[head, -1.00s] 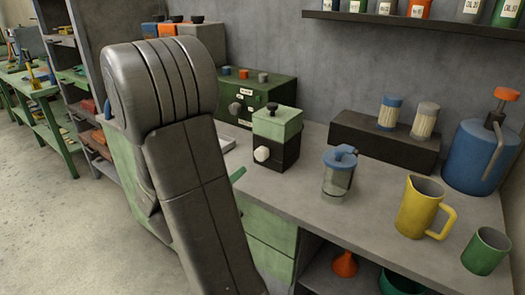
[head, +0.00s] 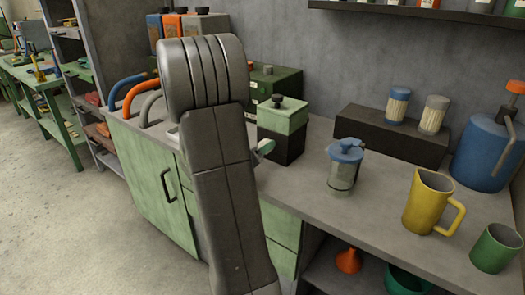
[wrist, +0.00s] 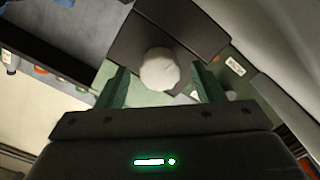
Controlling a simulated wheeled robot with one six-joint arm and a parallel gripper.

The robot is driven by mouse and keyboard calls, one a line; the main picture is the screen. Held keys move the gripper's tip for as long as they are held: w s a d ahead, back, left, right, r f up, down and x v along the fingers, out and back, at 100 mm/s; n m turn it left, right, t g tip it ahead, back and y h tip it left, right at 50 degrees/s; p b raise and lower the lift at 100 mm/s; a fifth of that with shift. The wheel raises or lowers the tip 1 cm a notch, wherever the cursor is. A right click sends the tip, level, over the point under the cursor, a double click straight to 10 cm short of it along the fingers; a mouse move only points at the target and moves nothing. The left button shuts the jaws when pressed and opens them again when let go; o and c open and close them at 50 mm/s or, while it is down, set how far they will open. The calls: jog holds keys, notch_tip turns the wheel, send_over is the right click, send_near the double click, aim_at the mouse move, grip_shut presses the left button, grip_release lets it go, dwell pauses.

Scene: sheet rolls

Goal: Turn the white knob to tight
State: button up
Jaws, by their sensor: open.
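The small box (head: 283,117), green above and black below, stands on the grey workbench with a dark cap on top. My gripper (wrist: 160,78) is open, with one green finger on each side of the knob. Contact with the knob cannot be made out. Any tight marking is not readable.
A glass jar with a blue lid (head: 345,165) stands right of the box, with a yellow jug (head: 424,202) and a green cup (head: 494,248) further right. A larger dark green box (head: 278,84) is behind. The bench between box and jar is clear.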

jog(key=shift+w+d, duration=0.35)
jog(key=shift+w, duration=0.2)
jog(key=c, duration=1)
jog(key=shift+o, duration=0.2)
